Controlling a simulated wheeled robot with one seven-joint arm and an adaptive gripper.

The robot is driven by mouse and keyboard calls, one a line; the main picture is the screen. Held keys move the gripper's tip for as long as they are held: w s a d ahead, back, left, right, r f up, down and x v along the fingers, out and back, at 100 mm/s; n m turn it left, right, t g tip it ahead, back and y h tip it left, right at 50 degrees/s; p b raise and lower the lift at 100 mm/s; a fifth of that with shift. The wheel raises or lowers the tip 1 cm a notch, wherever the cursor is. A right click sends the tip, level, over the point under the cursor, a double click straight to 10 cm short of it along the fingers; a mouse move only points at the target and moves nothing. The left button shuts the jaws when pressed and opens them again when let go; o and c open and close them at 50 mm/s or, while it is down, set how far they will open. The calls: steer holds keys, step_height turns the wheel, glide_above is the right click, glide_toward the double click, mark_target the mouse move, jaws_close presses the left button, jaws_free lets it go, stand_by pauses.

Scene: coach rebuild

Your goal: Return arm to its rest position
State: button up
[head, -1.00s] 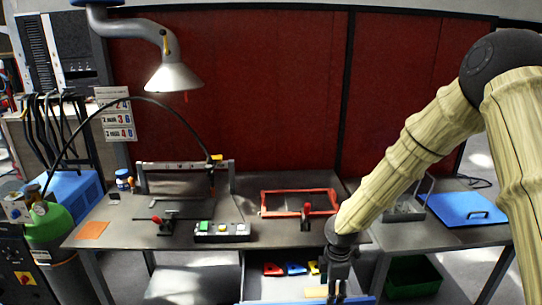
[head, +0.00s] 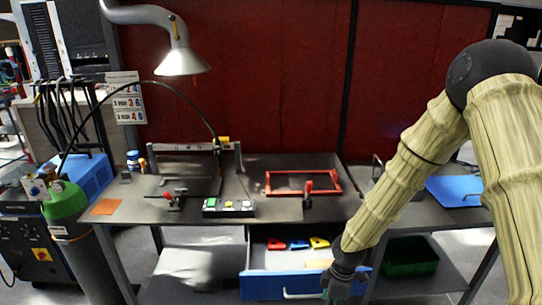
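My arm, in a pale ribbed sleeve, comes in from the right of the head view and reaches down to the front of the table. My gripper (head: 338,287) is at the bottom edge of the view, in front of the right part of an open blue drawer (head: 262,287). Its fingers are partly cut off and dark, so I cannot tell whether they are open or whether they touch the drawer. The drawer holds red, blue and yellow pieces (head: 297,244) at its back.
The workbench (head: 290,212) carries a red frame (head: 303,183), a button box (head: 228,208) and a clamp fixture (head: 174,197). A green bin (head: 410,257) is under the bench. A blue lid (head: 455,191) lies at right. A green gas cylinder (head: 66,203) stands at left.

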steer(key=s+f+m, duration=0.6)
steer(key=s+f, duration=0.1)
steer(key=s, duration=0.4)
steer(key=s+f+m, duration=0.6)
steer(key=s+f, duration=0.1)
steer(key=s, duration=0.4)
steer(key=s+d+f+m+h, duration=0.1)
steer(key=s+d+m, duration=0.3)
steer(key=s, duration=0.4)
steer(key=shift+s+d+f+t, duration=0.2)
steer(key=shift+d+t, duration=0.1)
steer(key=shift+d, duration=0.3)
steer(key=shift+o, duration=0.5)
